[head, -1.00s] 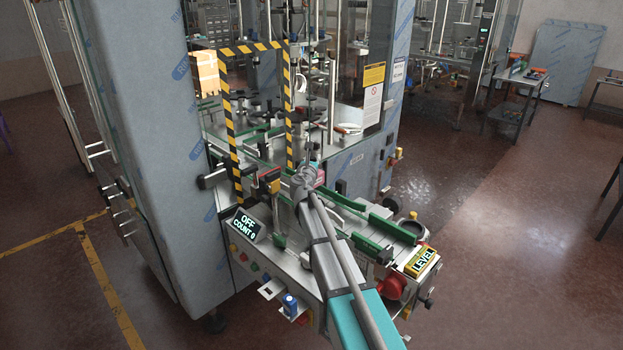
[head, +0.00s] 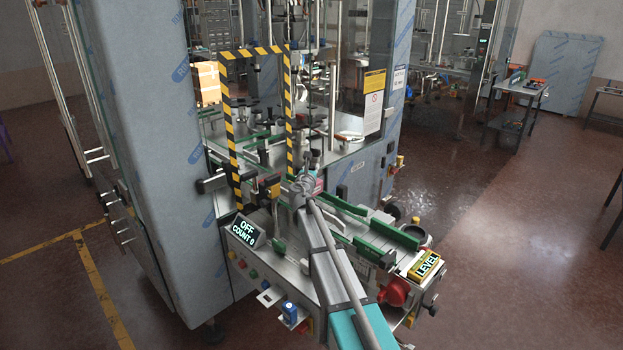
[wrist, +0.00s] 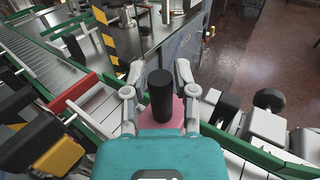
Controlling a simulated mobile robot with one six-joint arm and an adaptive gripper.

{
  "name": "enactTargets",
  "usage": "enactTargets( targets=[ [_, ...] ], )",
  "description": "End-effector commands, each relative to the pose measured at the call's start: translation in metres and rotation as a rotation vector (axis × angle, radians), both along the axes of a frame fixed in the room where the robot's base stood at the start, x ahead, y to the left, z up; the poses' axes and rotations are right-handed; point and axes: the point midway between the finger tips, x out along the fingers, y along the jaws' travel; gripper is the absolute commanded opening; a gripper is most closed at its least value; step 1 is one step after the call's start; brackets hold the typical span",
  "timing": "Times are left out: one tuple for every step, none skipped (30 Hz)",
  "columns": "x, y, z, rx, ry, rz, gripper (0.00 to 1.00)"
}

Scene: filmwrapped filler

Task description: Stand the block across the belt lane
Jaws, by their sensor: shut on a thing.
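A pink block (wrist: 174,112) sits between the fingers of my gripper (wrist: 159,72) in the wrist view, which is shut on it. A black cylinder (wrist: 160,95) stands in front of the block and hides much of it; I cannot tell whether they are joined. In the head view a bit of the pink block (head: 318,184) shows beside my gripper (head: 303,184), over the conveyor. The slatted belt lane (wrist: 236,157) runs below, between green guide rails. Whether the block touches the belt is hidden.
A black-and-yellow striped frame (head: 229,130) spans the lane behind the gripper. A red-and-black fixture (wrist: 72,93) and a yellow-and-red part (wrist: 60,158) stand at left. An OFF / COUNT 0 display (head: 246,230) and a yellow LEVEL box (head: 425,266) flank the lane.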

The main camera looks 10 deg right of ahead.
Motion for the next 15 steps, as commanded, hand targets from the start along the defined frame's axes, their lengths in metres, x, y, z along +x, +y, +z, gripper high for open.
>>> enactTargets(
  targets=[
    [0.005,0.000,-0.008,0.000,0.000,0.000,0.00],
    [0.003,0.000,-0.010,0.000,0.000,0.000,0.00],
    [0.002,0.000,-0.014,0.000,0.000,0.000,0.00],
    [0.002,0.000,-0.017,0.000,0.000,0.000,0.00],
    [0.002,0.000,-0.019,0.000,0.000,0.000,0.00],
    [0.002,0.000,-0.023,0.000,0.000,0.000,0.00],
    [0.002,0.000,-0.025,0.000,0.000,0.000,0.00],
    [0.002,0.000,-0.027,0.000,0.000,0.000,0.00],
    [0.002,-0.001,-0.029,0.000,0.000,-0.001,0.00],
    [0.002,-0.001,-0.031,0.000,0.000,-0.001,0.00],
    [0.002,-0.001,-0.032,0.000,0.000,-0.001,0.00],
    [0.002,-0.001,-0.033,0.000,0.000,-0.001,0.00],
    [0.002,-0.001,-0.033,0.000,0.000,-0.001,0.00],
    [0.002,-0.001,-0.034,0.000,0.000,-0.001,0.00],
    [0.002,-0.001,-0.034,0.000,0.000,-0.001,0.00]
  ],
)
